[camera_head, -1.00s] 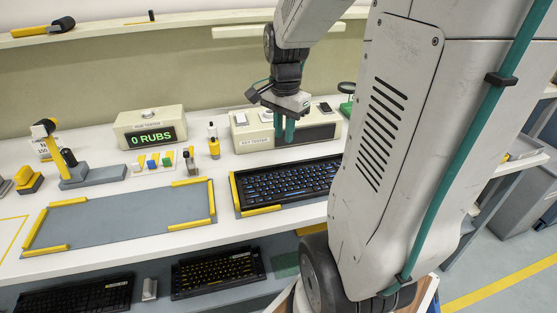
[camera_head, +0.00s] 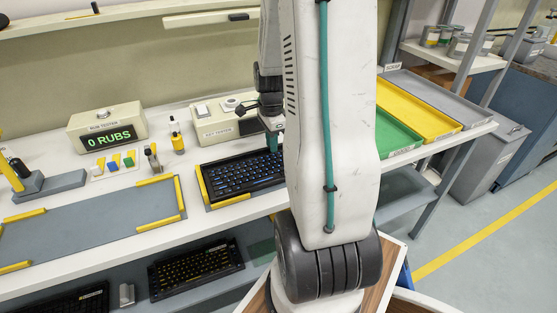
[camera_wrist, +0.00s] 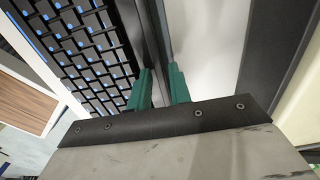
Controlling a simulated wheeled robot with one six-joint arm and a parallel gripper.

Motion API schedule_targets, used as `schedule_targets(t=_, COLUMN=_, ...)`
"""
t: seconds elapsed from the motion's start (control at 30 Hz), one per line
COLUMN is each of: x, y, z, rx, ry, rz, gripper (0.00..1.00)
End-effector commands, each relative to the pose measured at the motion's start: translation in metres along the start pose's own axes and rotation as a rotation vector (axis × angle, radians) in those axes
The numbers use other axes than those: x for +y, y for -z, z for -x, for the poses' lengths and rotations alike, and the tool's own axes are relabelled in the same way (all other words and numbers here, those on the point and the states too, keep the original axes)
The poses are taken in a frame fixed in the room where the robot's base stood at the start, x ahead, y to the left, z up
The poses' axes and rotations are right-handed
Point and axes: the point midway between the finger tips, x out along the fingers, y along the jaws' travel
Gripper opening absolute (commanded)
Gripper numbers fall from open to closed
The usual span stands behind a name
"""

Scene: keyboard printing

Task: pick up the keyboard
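The black keyboard (camera_head: 238,174) with blue-lit keys lies on the white bench, its left and front edges beside yellow corner guides. My arm hides its right end. My gripper (camera_head: 273,139) is low at the keyboard's far edge, pointing down, partly hidden by my arm. In the wrist view, the keyboard (camera_wrist: 82,42) fills the upper left. The two green fingertips (camera_wrist: 160,70) stand close together along its dark edge, with a dark strip between them. I cannot tell whether they touch or clamp it.
A key tester box (camera_head: 215,122) stands close behind the keyboard. A grey mat (camera_head: 95,222) with yellow guides lies to the left. Green (camera_head: 395,135), yellow (camera_head: 420,108) and grey trays are at the right. Other keyboards (camera_head: 195,268) lie on the lower shelf.

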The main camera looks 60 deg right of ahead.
Motion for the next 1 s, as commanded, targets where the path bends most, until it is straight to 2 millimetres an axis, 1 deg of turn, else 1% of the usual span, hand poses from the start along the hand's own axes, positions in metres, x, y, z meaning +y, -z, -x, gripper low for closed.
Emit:
schedule_targets(t=0.07, x=0.000, y=0.000, z=-0.004, rx=0.000, ry=0.001, rz=0.000, gripper=0.20)
schedule_targets(t=0.27, x=0.000, y=0.000, z=-0.005, rx=0.000, ry=0.002, rz=0.001, gripper=0.20)
schedule_targets(t=0.3, x=0.000, y=0.000, z=-0.005, rx=0.000, ry=0.001, rz=0.001, gripper=0.14)
schedule_targets(t=0.33, x=0.000, y=0.000, z=-0.005, rx=0.000, ry=0.001, rz=0.001, gripper=0.06)
schedule_targets(t=0.37, x=0.000, y=0.000, z=-0.005, rx=0.000, ry=0.001, rz=0.001, gripper=0.00)
schedule_targets(t=0.7, x=-0.001, y=0.000, z=-0.003, rx=0.000, ry=0.002, rz=0.001, gripper=0.00)
schedule_targets(t=0.77, x=-0.001, y=0.000, z=0.001, rx=0.001, ry=0.003, rz=0.001, gripper=0.00)
schedule_targets(t=0.87, x=-0.001, y=0.000, z=0.014, rx=0.001, ry=0.006, rz=0.001, gripper=0.00)
schedule_targets(t=1.0, x=-0.002, y=0.000, z=0.042, rx=0.002, ry=0.008, rz=0.001, gripper=0.00)
